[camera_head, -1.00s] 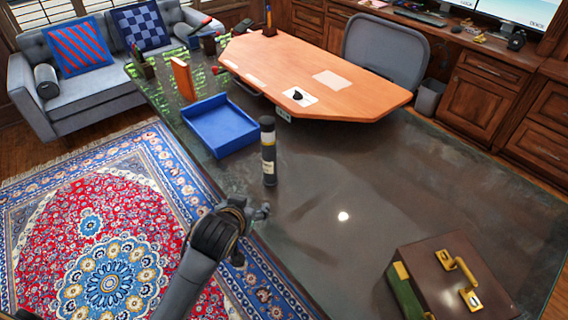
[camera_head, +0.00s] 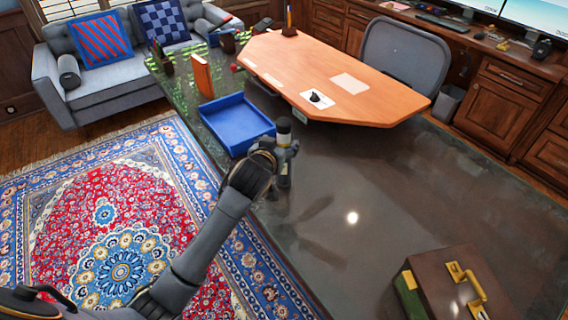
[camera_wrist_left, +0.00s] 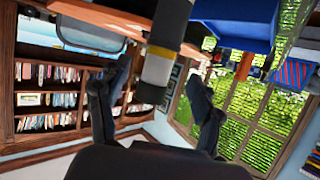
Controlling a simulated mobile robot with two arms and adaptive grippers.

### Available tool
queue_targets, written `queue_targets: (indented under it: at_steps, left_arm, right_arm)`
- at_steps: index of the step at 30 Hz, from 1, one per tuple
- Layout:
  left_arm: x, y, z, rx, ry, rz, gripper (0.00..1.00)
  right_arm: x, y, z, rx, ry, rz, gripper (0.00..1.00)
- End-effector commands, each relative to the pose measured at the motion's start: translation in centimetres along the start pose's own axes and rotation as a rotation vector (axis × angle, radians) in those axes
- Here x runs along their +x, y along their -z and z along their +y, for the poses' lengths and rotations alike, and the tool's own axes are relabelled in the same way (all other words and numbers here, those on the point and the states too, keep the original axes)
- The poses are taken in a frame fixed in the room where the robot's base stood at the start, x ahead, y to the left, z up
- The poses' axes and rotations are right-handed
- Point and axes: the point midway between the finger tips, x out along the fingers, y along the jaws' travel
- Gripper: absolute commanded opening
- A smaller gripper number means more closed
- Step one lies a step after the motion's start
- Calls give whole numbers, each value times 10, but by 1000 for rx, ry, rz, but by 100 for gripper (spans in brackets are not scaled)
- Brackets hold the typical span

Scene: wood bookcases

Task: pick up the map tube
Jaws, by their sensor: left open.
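In the left wrist view the tube (camera_wrist_left: 160,62) reaches down between the two spread fingers of my left gripper (camera_wrist_left: 155,108), with gaps on both sides. The gripper is open. I cannot tell how deep the tube sits between the fingers. My right gripper is not in view.
A blue tray (camera_head: 236,140) lies just behind and left of the tube. An orange upright object (camera_head: 201,75) stands beyond it. A wooden desktop (camera_head: 330,83) is farther back. A brown case (camera_head: 452,288) with gold fittings is at front right. The table's middle is clear.

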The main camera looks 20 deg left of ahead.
Motion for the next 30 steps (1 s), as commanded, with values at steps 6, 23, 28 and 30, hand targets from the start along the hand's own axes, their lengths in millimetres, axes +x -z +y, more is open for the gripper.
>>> queue_targets:
  at_steps: [6,23,28,30]
  left_arm:
    - [14,2,0,1,0,-2,66]
    - [54,0,2,0,-2,-1,66]
    - [54,0,2,0,-2,-1,46]
    - [53,0,2,0,-1,-1,32]
  right_arm:
    - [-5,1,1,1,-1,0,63]
    - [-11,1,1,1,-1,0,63]
    - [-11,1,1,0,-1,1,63]
    - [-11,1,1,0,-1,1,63]
